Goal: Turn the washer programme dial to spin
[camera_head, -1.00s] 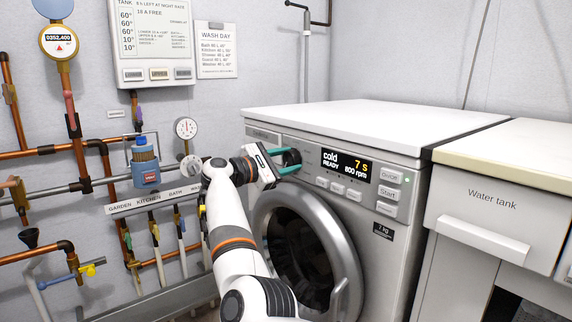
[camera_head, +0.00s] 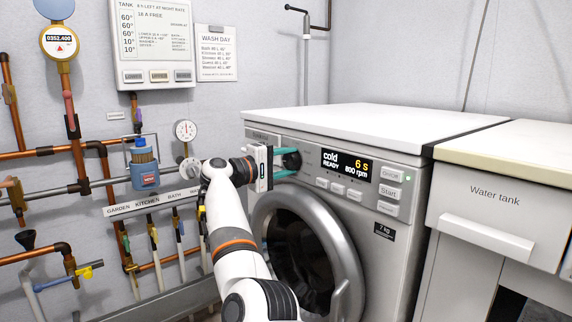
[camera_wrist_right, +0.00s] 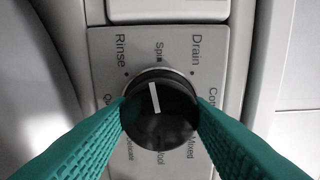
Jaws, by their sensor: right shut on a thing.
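The washer (camera_head: 385,225) stands in the middle of the head view, with its round door below the control panel. The black programme dial (camera_wrist_right: 160,125) is centred in the right wrist view. Its white mark points nearly straight up, slightly left, close to the Spin label (camera_wrist_right: 159,50). Rinse is printed to the left and Drain to the right. My right gripper (camera_head: 285,164) is shut on the dial, one teal finger on each side. The fingers hide parts of the lower labels. The display (camera_head: 347,165) reads cold, READY, 6 s, 800 rpm. My left gripper is not in view.
Start (camera_head: 388,192) and other buttons lie right of the dial. Copper pipes (camera_head: 60,152), valves and a blue container (camera_head: 144,175) line the left wall. The washer's white top (camera_head: 370,125) is clear.

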